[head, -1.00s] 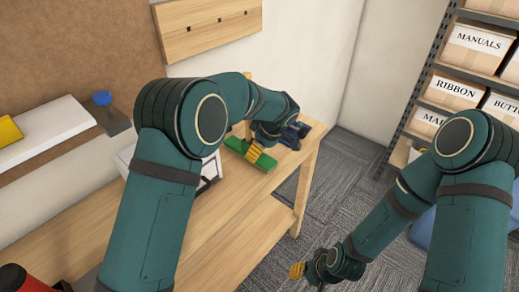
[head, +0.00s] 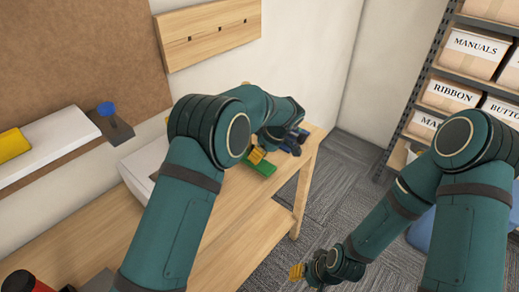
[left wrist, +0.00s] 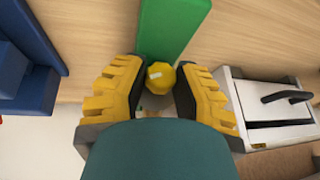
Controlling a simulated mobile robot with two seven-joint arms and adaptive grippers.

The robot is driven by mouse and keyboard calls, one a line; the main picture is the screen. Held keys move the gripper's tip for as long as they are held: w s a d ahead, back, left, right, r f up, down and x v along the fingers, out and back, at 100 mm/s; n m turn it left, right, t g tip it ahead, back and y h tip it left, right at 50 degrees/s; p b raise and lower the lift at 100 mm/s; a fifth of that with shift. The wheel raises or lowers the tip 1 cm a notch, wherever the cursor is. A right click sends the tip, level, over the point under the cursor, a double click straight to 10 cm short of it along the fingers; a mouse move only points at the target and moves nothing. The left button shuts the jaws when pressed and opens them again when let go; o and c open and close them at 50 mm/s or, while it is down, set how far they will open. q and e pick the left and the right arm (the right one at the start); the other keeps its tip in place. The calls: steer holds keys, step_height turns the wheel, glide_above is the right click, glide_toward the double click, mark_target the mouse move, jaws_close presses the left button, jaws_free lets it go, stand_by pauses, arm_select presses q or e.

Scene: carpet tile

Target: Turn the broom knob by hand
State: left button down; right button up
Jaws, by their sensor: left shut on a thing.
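The knob (left wrist: 160,77) is a small yellow faceted piece with a pale mark, seen between my left fingers in the left wrist view. It is at the end of a green block (left wrist: 172,28), which lies on the wooden workbench. In the head view the green block (head: 264,168) shows partly beside my left gripper (head: 257,155). My left gripper (left wrist: 160,88) is shut on the knob with its ribbed yellow fingers on either side. The knob's lower part is hidden by the wrist. My right gripper (head: 297,272) hangs low over the carpet, too small to read its jaws.
A blue object (left wrist: 35,85) stands left of the fingers in the left wrist view. A white box with a black handle (left wrist: 285,95) is at the right. Shelves with labelled boxes (head: 470,52) stand at the right.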

arm_select(q)
steer(key=shift+f+m+g+y+p, duration=0.15)
steer(key=shift+m+g+y+p, duration=0.15)
steer(key=shift+g+y+p, duration=0.55)
steer(key=c, duration=0.7)
jaws_free()
steer(key=shift+a, duration=0.1)
steer(key=v, duration=1.2)
steer(key=shift+a, duration=0.1)
steer(key=shift+h, duration=0.25)
